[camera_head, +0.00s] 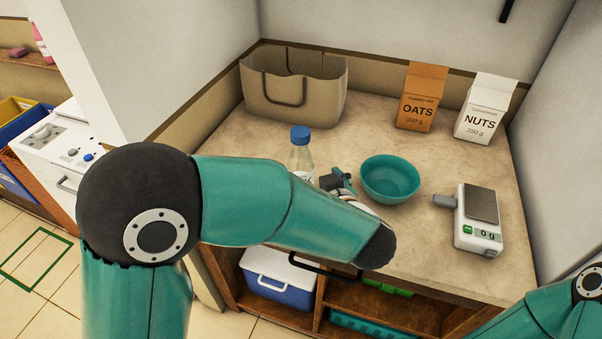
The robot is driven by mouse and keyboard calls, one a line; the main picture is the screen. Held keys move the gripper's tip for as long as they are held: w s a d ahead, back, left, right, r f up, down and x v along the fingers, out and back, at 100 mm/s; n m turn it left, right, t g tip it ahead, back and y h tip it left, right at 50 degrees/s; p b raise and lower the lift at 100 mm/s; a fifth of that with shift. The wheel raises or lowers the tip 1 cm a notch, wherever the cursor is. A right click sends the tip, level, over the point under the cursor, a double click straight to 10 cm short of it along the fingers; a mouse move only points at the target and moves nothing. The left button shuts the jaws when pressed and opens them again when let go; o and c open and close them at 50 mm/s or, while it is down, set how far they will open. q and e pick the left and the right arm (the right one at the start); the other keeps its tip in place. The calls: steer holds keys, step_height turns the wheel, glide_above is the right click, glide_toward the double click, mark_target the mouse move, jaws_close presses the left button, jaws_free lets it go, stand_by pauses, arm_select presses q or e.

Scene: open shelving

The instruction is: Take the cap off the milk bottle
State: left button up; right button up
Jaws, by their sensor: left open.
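The milk bottle (301,158) stands upright on the counter with its blue cap (300,134) on top. Its lower part is hidden behind my left arm. My left gripper (340,177) is just right of the bottle, low beside it, and partly hidden by my own wrist. It is open; I see nothing held in it. I cannot tell if it touches the bottle. My right arm shows only at the lower right edge, and its gripper is out of view.
A teal bowl (390,180) stands close right of my left gripper. A scale (479,220) reading 0 g is farther right. A beige bag (292,92), an oats packet (420,98) and a nuts packet (485,108) stand at the back.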

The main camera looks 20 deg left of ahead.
mark_target(306, 174)
arm_select(q)
steer(key=x, duration=0.5)
steer(key=shift+s+a, duration=0.15)
steer(key=shift+a, duration=0.25)
steer(key=shift+w+a+f, duration=0.1)
steer(key=shift+w, duration=0.2)
steer(key=c, duration=1.6)
steer(key=shift+o, duration=0.2)
step_height(306, 174, up, 20)
steer(key=p, duration=0.3)
